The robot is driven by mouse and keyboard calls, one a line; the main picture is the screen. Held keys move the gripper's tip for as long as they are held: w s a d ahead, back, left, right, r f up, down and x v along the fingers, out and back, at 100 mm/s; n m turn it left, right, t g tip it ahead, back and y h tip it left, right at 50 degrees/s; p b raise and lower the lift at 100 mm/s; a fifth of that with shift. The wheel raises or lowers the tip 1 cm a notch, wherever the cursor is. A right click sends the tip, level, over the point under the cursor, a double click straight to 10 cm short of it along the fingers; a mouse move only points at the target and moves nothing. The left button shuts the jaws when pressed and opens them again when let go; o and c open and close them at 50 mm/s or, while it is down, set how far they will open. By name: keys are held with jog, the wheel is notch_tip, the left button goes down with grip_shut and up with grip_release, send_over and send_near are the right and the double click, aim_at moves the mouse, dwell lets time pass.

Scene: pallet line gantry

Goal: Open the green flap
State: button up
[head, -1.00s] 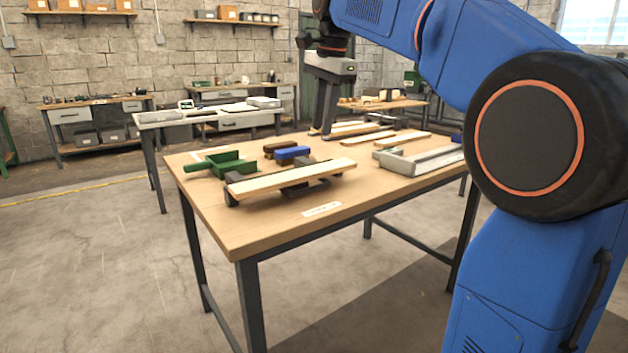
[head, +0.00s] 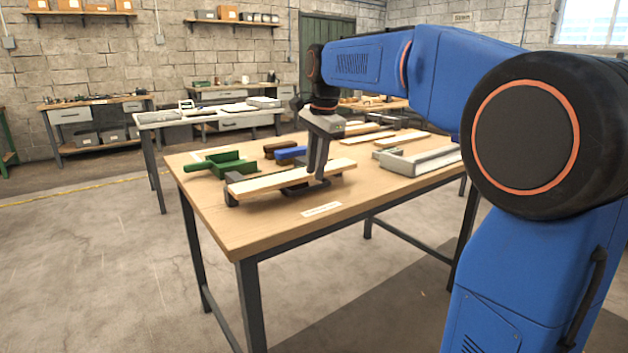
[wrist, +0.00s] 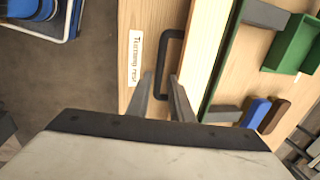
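A long pale board (head: 290,178) stands on dark end brackets near the front of the table. In the wrist view a thin green strip (wrist: 223,60) runs along this board (wrist: 203,45); I cannot tell whether this is the green flap's edge. A dark U-shaped handle (wrist: 162,55) projects from the board's side, towards a white label (wrist: 135,58). My gripper (head: 321,178) is low over the right part of the board. In the wrist view my gripper's (wrist: 161,78) fingers are apart, one on each side of the handle's bar; contact is not visible.
A green box-like part (head: 225,163) with a handle lies at the table's left, beside a blue block (head: 291,153) and a brown block (head: 278,147). Loose slats (head: 403,138) and a grey tray-like part (head: 425,160) lie to the right. The table's front left corner is clear.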

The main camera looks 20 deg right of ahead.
aim_at(314, 187)
jog(key=shift+w+a+f, duration=0.1)
jog(key=shift+w+f, duration=0.1)
jog(key=shift+f, duration=0.85)
jog(key=shift+w+f, duration=0.15)
jog(key=shift+f, duration=0.9)
grip_shut()
jog(key=shift+r, duration=0.1)
